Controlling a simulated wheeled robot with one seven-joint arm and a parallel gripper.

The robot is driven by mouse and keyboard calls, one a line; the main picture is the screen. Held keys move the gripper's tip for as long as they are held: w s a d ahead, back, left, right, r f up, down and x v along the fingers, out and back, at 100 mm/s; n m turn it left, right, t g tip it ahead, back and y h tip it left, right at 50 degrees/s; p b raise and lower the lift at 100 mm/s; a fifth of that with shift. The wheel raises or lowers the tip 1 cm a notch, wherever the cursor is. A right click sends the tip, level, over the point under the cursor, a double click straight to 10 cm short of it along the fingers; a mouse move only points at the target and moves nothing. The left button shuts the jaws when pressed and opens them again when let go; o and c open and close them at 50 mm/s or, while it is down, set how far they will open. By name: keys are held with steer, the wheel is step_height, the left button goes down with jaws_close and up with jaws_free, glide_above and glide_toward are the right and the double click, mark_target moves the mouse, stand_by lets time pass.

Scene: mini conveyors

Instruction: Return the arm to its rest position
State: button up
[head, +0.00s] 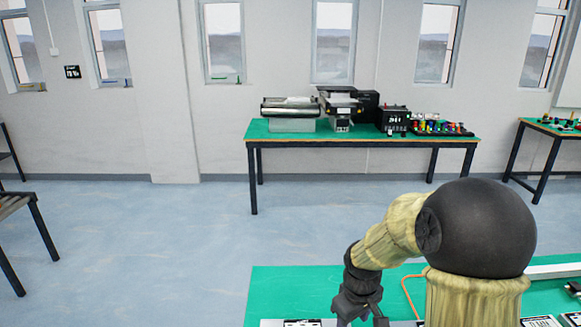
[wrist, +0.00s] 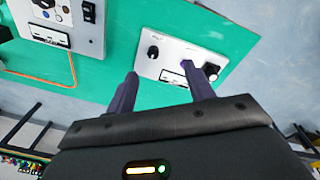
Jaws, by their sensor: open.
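My arm shows at the lower right of the head view, bent at a large black joint, with its forearm sloping down to the left. My gripper (head: 361,318) hangs low over the near green table, pointing down, its tips cut by the lower edge of the picture. In the wrist view my gripper (wrist: 160,70) is open, with two dark fingers apart and nothing held between them. Beyond the fingertips lies a white control panel (wrist: 172,52) with black knobs. I cannot tell whether a finger touches it.
The near green table (head: 290,283) lies under my arm. A second panel (wrist: 62,12) and an orange cable (wrist: 40,78) lie on it. A far table (head: 360,143) by the wall carries machines and coloured parts. Clear blue floor (head: 150,235) lies between, and a dark-legged table (head: 40,225) stands left.

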steer(key=s+r+m+t, duration=0.1)
steer(key=s+r+m, duration=0.2)
steer(key=s, duration=0.9)
steer(key=m, duration=0.3)
steer(key=shift+d+t, duration=0.2)
steer(key=shift+t, duration=0.1)
steer(key=shift+r, duration=0.1)
stand_by(0.5)
